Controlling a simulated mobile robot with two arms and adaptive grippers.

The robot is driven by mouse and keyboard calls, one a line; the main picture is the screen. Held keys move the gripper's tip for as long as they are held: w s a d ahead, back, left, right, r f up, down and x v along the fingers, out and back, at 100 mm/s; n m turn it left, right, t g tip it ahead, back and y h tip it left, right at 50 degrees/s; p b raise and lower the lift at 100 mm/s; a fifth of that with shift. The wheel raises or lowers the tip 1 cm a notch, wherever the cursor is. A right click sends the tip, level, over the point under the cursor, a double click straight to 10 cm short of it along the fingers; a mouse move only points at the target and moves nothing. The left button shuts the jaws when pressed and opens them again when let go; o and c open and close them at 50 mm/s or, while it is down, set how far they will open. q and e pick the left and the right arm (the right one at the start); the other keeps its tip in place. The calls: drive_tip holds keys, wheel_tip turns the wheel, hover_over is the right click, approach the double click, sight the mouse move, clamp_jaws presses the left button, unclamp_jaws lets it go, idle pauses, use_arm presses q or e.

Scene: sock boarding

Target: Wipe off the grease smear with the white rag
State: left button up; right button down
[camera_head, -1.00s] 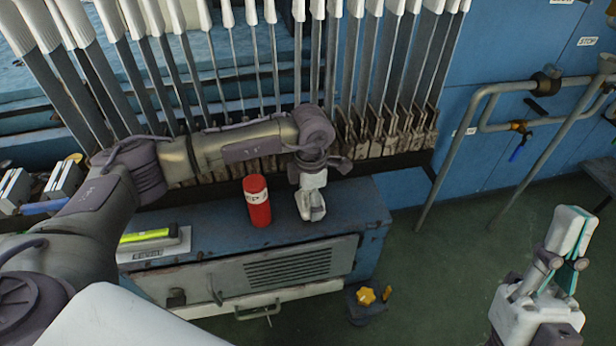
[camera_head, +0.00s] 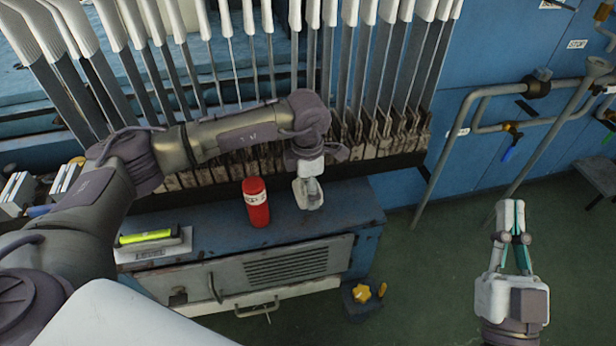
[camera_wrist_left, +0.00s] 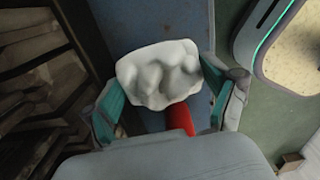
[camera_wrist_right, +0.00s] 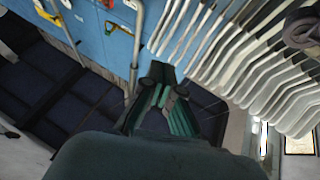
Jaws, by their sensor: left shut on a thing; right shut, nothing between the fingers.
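My left gripper (camera_head: 308,190) is over the right part of the blue cabinet top, pointing down. It is shut on the white rag, a crumpled lump that shows between its fingers in the left wrist view (camera_wrist_left: 158,72). In the head view the rag blends with the pale gripper, and I cannot tell whether it touches the cabinet. I make out no grease smear in any view; it may be hidden under the rag or gripper. My right gripper (camera_head: 510,222) is shut and empty, raised over the green floor at the right; its fingers also show in the right wrist view (camera_wrist_right: 172,105).
A red cylinder (camera_head: 256,203) stands on the blue cabinet (camera_head: 215,222), left of my left gripper. A yellow-green level (camera_head: 146,237) lies at the cabinet's left. White-covered boards (camera_head: 330,60) stand in a row behind. Pipe rails (camera_head: 447,160) stand right. Green floor (camera_head: 425,290) is free.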

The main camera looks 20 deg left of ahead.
use_arm(q)
drive_tip(key=shift+r+p, duration=0.5)
drive_tip(key=shift+r, duration=0.35)
drive_tip(key=shift+r+p, duration=0.35)
drive_tip(key=shift+r, duration=0.2)
use_arm(e)
wheel_tip(320, 180, down, 7)
drive_tip(key=w+d+g+h, duration=0.1)
drive_tip(key=g+h, duration=0.1)
drive_tip(key=g, duration=0.2)
drive_tip(key=shift+w+g, duration=0.2)
drive_tip(key=shift+g, duration=0.2)
drive_tip(key=shift+d, duration=0.1)
